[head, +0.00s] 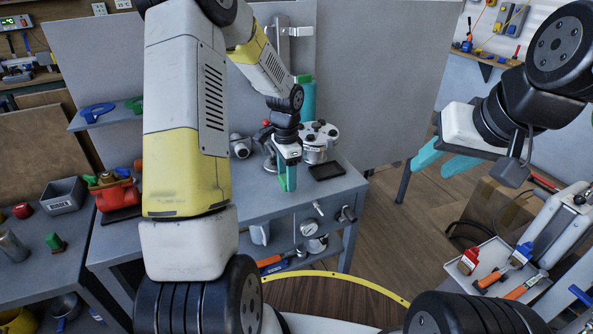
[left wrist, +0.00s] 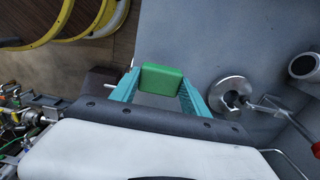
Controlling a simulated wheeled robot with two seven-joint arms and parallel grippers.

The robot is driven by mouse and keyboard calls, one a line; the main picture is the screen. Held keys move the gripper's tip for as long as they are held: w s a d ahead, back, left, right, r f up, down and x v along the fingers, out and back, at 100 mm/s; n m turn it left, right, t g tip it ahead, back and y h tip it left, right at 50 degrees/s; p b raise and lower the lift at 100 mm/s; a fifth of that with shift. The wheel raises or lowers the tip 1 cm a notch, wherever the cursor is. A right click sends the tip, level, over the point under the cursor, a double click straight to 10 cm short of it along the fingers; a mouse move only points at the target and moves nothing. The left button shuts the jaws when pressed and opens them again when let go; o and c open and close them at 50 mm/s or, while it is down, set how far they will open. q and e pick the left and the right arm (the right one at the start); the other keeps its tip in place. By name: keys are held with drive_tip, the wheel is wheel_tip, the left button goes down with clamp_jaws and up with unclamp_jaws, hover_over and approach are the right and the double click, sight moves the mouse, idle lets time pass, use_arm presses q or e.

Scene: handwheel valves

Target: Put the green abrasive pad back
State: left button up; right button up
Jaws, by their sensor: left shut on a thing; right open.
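The green abrasive pad (left wrist: 163,78) is a small green block between the teal fingertips of my left gripper (left wrist: 160,88) in the left wrist view. My left gripper is shut on it. In the head view the left gripper (head: 288,178) points down over the front of the grey bench (head: 230,197), with the pad (head: 291,180) partly hidden by the fingers. Whether the pad touches the bench is not clear. My right gripper (head: 442,158) is open and empty at the right, away from the bench.
A small dark tray (head: 327,170) lies on the bench just right of the left gripper. A silver flanged part (head: 319,142) stands behind it. A red bin (head: 115,191) and a grey bin (head: 64,196) stand at the left. A white tray (head: 492,270) with brushes is at lower right.

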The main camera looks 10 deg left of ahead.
use_arm(q)
drive_tip(key=shift+w, duration=0.35)
drive_tip(key=shift+f, duration=1.8)
drive_tip(key=shift+f, duration=0.1)
drive_tip(key=o, duration=1.2)
